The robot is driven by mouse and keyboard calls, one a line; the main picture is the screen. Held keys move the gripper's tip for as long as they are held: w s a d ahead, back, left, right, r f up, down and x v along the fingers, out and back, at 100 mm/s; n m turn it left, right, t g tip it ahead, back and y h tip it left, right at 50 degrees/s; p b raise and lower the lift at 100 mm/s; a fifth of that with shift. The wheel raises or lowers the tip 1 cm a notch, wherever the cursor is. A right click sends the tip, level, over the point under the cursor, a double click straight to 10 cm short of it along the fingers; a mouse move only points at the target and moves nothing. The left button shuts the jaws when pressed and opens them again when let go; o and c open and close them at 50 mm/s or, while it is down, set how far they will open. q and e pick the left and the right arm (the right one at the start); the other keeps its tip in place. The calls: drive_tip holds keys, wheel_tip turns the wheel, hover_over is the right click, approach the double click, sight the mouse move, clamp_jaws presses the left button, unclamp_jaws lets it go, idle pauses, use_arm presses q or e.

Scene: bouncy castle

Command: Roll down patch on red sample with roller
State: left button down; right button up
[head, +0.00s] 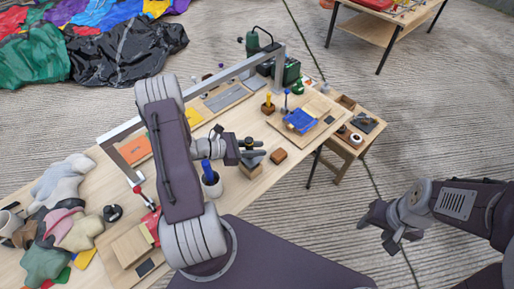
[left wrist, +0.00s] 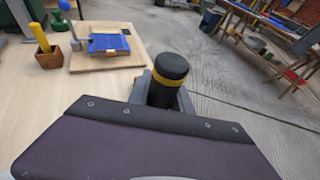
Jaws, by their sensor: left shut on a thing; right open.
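My left gripper (head: 252,148) is shut on a black handle with a yellow band, likely the roller's. The handle stands up between the fingers in the left wrist view (left wrist: 169,78); its lower end is hidden. The gripper is over the table's right edge area, near a wooden block. A red piece (head: 151,224), likely the red sample, lies by a wooden board (head: 122,262) at the near left, partly covered by my left arm. I cannot make out a patch on it. My right gripper (head: 385,226) is open and empty, over the floor right of the table.
A blue sample (head: 300,121) lies on a board at the table's right; it also shows in the left wrist view (left wrist: 108,43). A grey metal frame (head: 215,88) spans the table. A cup with a blue tool (head: 211,184) and crumpled cloths (head: 62,190) stand left of the gripper.

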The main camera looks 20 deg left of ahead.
use_arm(q)
drive_tip(key=shift+f+b, duration=0.6)
drive_tip(key=shift+f, duration=0.25)
drive_tip(key=shift+f+b, duration=0.7)
drive_tip(key=shift+f, duration=0.15)
drive_tip(key=c, duration=1.1)
unclamp_jaws()
drive_tip(key=o, duration=0.7)
drive_tip(key=shift+c, duration=0.2)
